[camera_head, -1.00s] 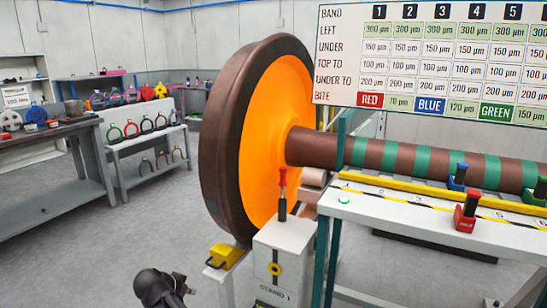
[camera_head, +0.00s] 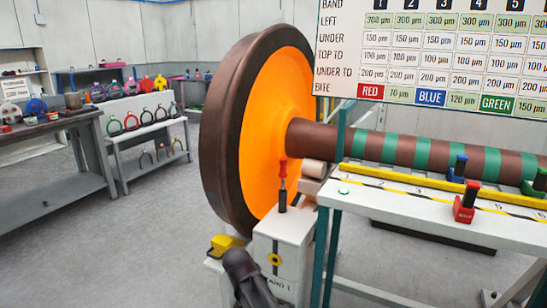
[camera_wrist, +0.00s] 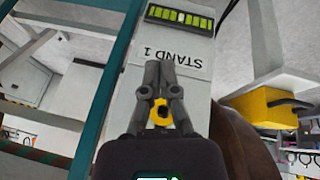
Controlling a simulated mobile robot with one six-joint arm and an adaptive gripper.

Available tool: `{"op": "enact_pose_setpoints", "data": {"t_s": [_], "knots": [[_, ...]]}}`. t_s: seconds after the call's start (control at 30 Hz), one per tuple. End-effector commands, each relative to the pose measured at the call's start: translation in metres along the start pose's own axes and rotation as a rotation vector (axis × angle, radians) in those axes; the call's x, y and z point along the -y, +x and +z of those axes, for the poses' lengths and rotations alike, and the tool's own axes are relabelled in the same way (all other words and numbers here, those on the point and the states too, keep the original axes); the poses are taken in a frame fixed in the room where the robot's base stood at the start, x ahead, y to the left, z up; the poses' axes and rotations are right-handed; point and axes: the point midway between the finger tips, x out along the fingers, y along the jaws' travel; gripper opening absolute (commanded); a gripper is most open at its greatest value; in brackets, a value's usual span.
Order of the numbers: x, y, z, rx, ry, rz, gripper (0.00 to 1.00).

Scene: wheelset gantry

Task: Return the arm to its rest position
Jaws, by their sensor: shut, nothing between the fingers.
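My gripper (camera_wrist: 160,98) shows in the wrist view with its two dark fingers together and nothing between them. It is in front of the white stand (camera_wrist: 190,55) marked "STAND 1". In the head view, part of my dark arm (camera_head: 247,278) rises from the bottom edge in front of the same stand (camera_head: 290,245). The fingertips cannot be made out there.
A large orange wheel (camera_head: 270,130) with a banded axle (camera_head: 400,150) stands behind. A white table (camera_head: 400,205) with red (camera_head: 466,202) and blue (camera_head: 457,168) tools is at right. A yellow block (camera_head: 224,243) is beside the stand. Open floor lies left.

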Motion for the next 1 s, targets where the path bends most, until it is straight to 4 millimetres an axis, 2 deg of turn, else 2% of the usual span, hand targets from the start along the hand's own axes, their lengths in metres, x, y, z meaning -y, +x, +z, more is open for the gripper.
{"op": "enact_pose_setpoints", "data": {"t_s": [0.03, 0.1, 0.6, 0.8, 1.0], "knots": [[-0.018, 0.005, 0.002, 0.024, -0.009, -0.001, 0.00], [-0.036, 0.012, 0.003, 0.057, -0.030, -0.008, 0.00], [-0.159, 0.042, 0.028, 0.258, -0.177, -0.127, 0.00], [-0.193, 0.047, 0.041, 0.304, -0.225, -0.192, 0.00], [-0.215, 0.049, 0.051, 0.328, -0.258, -0.242, 0.00]]}}
